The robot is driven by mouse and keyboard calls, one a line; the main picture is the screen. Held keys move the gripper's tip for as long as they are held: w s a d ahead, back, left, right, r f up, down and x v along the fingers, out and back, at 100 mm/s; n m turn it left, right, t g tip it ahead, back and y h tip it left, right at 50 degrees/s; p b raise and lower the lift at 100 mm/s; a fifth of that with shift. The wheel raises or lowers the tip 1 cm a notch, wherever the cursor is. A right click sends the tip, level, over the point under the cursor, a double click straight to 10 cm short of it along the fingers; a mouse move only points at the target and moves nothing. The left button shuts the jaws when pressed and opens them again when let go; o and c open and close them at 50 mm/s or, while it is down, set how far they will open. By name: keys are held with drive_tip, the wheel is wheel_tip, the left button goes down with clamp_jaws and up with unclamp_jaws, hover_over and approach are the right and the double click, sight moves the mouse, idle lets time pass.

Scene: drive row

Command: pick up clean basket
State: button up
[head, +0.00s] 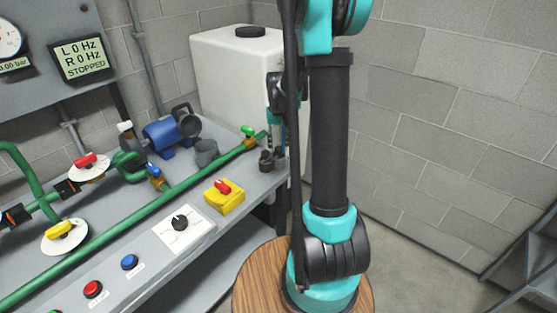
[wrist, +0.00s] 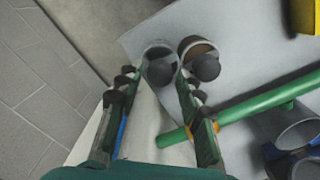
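Two small round baskets with dark knobs stand side by side at the far end of the grey bench. In the wrist view, the grey, cleaner-looking basket (wrist: 151,50) is on the left and the brown, dirty-looking basket (wrist: 196,47) is on the right, almost touching. My gripper (wrist: 156,84) is open and empty. The grey basket lies just beyond the gap between its fingertips; the brown one is past the right fingertip. In the head view, my gripper (head: 275,122) points down above the bench end. The brown basket (head: 266,162) shows there; the grey one is mostly hidden.
A green pipe (head: 150,203) runs along the bench close to the baskets. A grey cup-shaped housing (head: 205,151) and blue pump (head: 163,136) stand left of them. A white tank (head: 228,75) stands behind. A yellow switch box (head: 224,198) sits nearer.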

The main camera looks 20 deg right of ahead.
sight(279, 157)
wheel_tip(279, 157, down, 2)
drive_tip(key=shift+f, duration=0.1)
clamp_jaws()
idle(0.4)
